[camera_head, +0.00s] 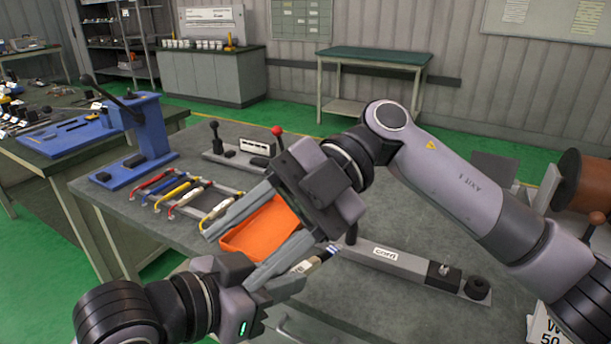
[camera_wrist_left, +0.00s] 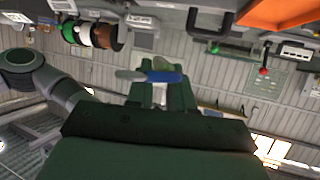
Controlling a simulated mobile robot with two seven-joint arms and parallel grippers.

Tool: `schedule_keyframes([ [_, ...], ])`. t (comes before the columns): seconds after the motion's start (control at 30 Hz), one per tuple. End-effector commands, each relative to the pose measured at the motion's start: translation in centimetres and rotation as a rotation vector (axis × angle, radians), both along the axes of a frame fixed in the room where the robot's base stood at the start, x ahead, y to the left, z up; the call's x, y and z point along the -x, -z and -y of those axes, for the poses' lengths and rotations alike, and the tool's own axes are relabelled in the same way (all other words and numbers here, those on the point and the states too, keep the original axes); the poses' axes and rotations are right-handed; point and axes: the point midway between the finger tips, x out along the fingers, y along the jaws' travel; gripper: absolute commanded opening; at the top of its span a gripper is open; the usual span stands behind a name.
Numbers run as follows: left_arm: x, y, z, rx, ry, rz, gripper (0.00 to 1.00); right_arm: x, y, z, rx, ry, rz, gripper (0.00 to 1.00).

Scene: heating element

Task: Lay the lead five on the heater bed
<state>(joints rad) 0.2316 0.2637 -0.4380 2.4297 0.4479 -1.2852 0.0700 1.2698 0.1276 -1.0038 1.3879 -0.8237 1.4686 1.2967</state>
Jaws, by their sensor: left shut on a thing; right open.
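My left gripper (camera_head: 318,262) comes in from the lower left and is shut on a small piece with a blue-and-white banded end (camera_head: 333,249), apparently the lead. Several coloured leads (camera_head: 180,188) lie on a rack left of the tray. I cannot tell which part is the heater bed.
The grey bench (camera_head: 400,309) carries a blue press-like stand (camera_head: 146,125), a lever block (camera_head: 240,150) and a labelled bar (camera_head: 405,264) with a black knob. Clear bench lies in front of the bar. My two grippers are close together above the bench. A spool (camera_head: 580,180) stands at the right.

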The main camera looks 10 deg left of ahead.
Motion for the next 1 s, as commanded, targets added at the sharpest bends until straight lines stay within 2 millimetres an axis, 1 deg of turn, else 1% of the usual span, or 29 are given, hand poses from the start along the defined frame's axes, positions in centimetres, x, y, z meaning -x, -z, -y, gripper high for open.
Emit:
schedule_keyframes([
  [0.1, 0.0, 0.0, 0.0, 0.000, 0.000, 0.000, 0.00, -0.6, 0.0, -0.3, 0.178, 0.010, 0.098, 0.48],
  [0.27, 0.0, 0.0, 0.0, 0.000, 0.000, 0.000, 0.00, -1.9, -0.2, -0.1, 0.420, 0.068, 0.222, 0.48],
  [0.47, 0.0, 0.0, 0.0, 0.000, 0.000, 0.000, 0.00, -4.6, -0.6, 1.0, 0.740, 0.228, 0.380, 0.48],
  [0.6, 0.0, 0.0, 0.0, 0.000, 0.000, 0.000, 0.00, -6.9, -0.7, 2.2, 0.951, 0.392, 0.471, 0.48],
  [0.7, 0.0, 0.0, 0.0, 0.000, 0.000, 0.000, 0.00, -8.3, -0.9, 3.0, 1.063, 0.501, 0.520, 0.48],
  [0.8, 0.0, 0.0, 0.0, 0.000, 0.000, 0.000, 0.00, -9.3, -1.1, 3.6, 1.128, 0.577, 0.549, 0.48],
  [0.9, 0.0, 0.0, 0.0, 0.000, 0.000, 0.000, 0.00, -9.7, -0.9, 4.0, 1.158, 0.610, 0.561, 0.48],
  [1.0, 0.0, 0.0, 0.0, 0.000, 0.000, 0.000, 0.00, -9.8, -0.1, 4.0, 1.164, 0.617, 0.561, 0.48],
])
